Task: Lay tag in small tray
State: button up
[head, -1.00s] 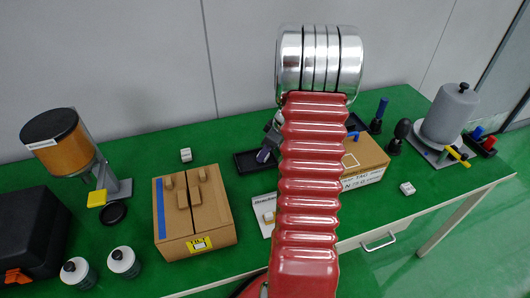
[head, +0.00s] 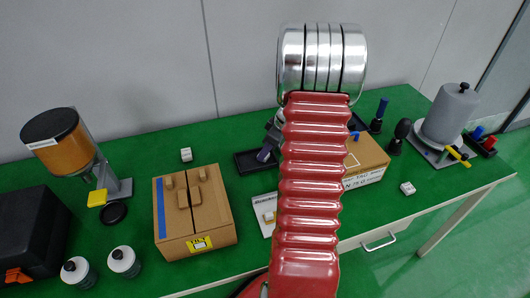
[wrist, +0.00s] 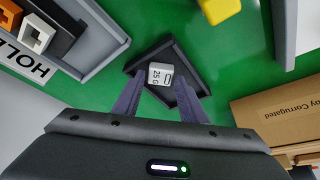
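The tag is a small white block with dark print reading "25 G" (wrist: 160,75). In the wrist view it appears to lie inside the small dark tray (wrist: 189,67), near the tray's corner. In the head view the tray (head: 243,164) lies on the green bench, partly hidden by my arm, and I cannot make out the tag there. My gripper (wrist: 159,84) is open, its two purple fingers apart on either side of the tag, with a gap to each. In the head view my gripper (head: 264,154) is low over the tray.
A larger box with wooden blocks (head: 190,240) stands front left. A white block (head: 186,154) lies left of the tray; another (head: 407,188) lies near the right front edge.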

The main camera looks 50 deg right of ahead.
jog(key=v, duration=1.1)
dwell(0.5)
jog(key=w+a+r+m, duration=0.1)
jog(key=a+r, duration=0.4)
jog(key=a, duration=0.6)
jog(key=a+r, duration=0.5)
jog(key=a, duration=0.5)
jog(key=s+a+r+m, duration=0.1)
jog(key=s+a, duration=0.4)
jog(key=a, duration=0.4)
jog(key=s+a+r+m+t+h, duration=0.1)
jog(key=s+a, duration=0.5)
jog(key=a, duration=0.3)
jog(key=shift+s+a+r, duration=0.2)
jog(key=shift+a+r, duration=0.05)
jog(key=shift+r, duration=0.1)
